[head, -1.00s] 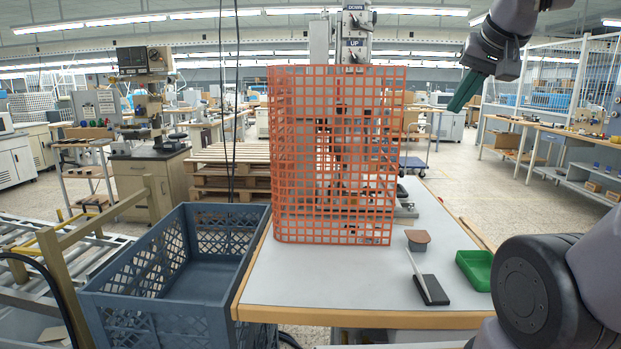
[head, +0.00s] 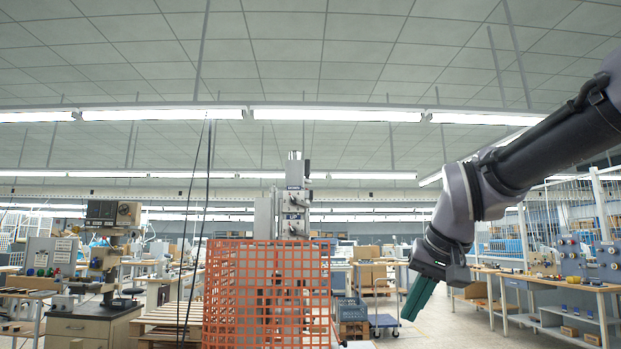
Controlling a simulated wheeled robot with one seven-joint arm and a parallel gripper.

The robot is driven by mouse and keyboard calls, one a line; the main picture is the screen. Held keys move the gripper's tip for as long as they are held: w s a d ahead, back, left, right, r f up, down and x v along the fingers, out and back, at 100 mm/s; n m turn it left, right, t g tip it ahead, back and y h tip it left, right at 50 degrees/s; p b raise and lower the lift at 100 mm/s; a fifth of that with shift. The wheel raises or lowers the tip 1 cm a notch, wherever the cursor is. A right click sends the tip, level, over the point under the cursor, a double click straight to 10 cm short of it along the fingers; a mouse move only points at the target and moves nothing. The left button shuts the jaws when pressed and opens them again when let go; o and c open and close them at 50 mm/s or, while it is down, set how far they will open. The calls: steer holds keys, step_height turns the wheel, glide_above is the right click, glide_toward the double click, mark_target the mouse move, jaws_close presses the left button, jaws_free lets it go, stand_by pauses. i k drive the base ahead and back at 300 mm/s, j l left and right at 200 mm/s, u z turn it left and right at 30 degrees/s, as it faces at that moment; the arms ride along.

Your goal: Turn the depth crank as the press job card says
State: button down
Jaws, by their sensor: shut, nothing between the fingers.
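The press is a grey column (head: 264,218) with a head unit (head: 296,203) at its top, in the middle of the head view. An orange mesh guard (head: 222,290) stands around its lower part and partly hides it. Neither the depth crank nor the job card can be made out. My gripper (head: 410,312) has green fingers, points down and stands to the right of the guard, apart from it. It is shut and empty.
Dark cables (head: 205,210) hang left of the press. A workbench (head: 560,282) stands at far right. The press table is below the view.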

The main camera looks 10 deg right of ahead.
mark_target(296, 169)
steer(key=k+l+u, duration=0.15)
steer(key=l, duration=0.25)
steer(key=l+u, duration=0.1)
steer(key=l, duration=0.3)
steer(key=k+l+u, duration=0.15)
steer(key=l, duration=0.25)
steer(key=k+l+u, duration=0.15)
steer(key=l, duration=0.2)
steer(key=k+l+u, duration=0.1)
steer(key=l, duration=0.25)
steer(key=l+u, duration=0.3)
steer(key=l, duration=0.35)
steer(key=i+l+u, duration=0.1)
steer(key=l+u, duration=0.25)
steer(key=l, duration=0.35)
steer(key=i+l+u, duration=0.1)
steer(key=l, duration=0.25)
steer(key=i+l+u, duration=0.1)
steer(key=l, duration=0.3)
steer(key=i+l+u, duration=0.1)
steer(key=i+l, duration=0.15)
steer(key=i+l+u, duration=0.1)
steer(key=l, duration=0.4)
steer(key=i+l+u, duration=0.1)
steer(key=l, duration=0.3)
